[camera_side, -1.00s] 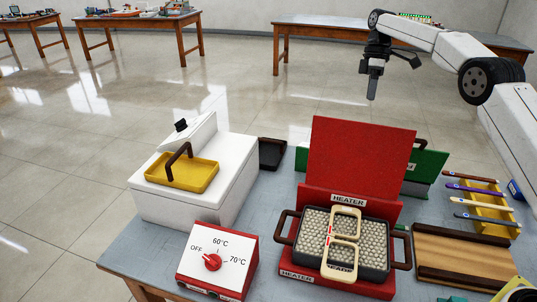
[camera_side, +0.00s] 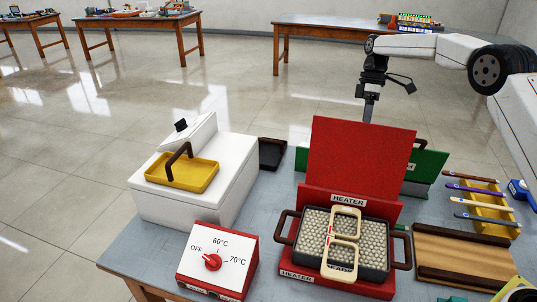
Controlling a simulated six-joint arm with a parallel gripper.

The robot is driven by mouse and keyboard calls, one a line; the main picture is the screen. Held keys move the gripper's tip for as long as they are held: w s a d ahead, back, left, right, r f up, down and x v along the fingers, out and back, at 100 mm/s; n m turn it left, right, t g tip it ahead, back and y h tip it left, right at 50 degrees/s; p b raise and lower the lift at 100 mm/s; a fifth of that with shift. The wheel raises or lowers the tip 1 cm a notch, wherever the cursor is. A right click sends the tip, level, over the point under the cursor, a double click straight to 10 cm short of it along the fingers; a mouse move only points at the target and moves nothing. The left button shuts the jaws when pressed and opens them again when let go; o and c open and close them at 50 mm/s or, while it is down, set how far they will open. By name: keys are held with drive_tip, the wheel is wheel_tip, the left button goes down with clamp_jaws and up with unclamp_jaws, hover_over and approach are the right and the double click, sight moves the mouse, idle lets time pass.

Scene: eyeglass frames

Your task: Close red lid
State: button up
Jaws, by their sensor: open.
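The red lid (camera_side: 358,160) stands open and upright at the back of the red heater (camera_side: 300,276). A dark bead tray (camera_side: 375,268) with brown side handles sits in the heater, full of pale beads. A cream eyeglass frame (camera_side: 341,259) lies across the beads and over the tray's front edge. My gripper (camera_side: 369,112) points down behind the lid, near its top edge in the picture. Its fingertips are partly hidden by the lid, and nothing shows held in it. I cannot tell whether it touches the lid.
A red control box (camera_side: 217,262) with a dial stands front left. A white machine (camera_side: 225,180) with a yellow tray (camera_side: 190,174) is at the left. A green panel (camera_side: 425,165) stands behind the lid. A wooden tray (camera_side: 460,257) and a yellow tool rack (camera_side: 487,212) are right.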

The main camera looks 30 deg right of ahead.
drive_tip(key=shift+s+a+f, duration=0.2)
drive_tip(key=shift+f, duration=0.45)
clamp_jaws()
idle(1.2)
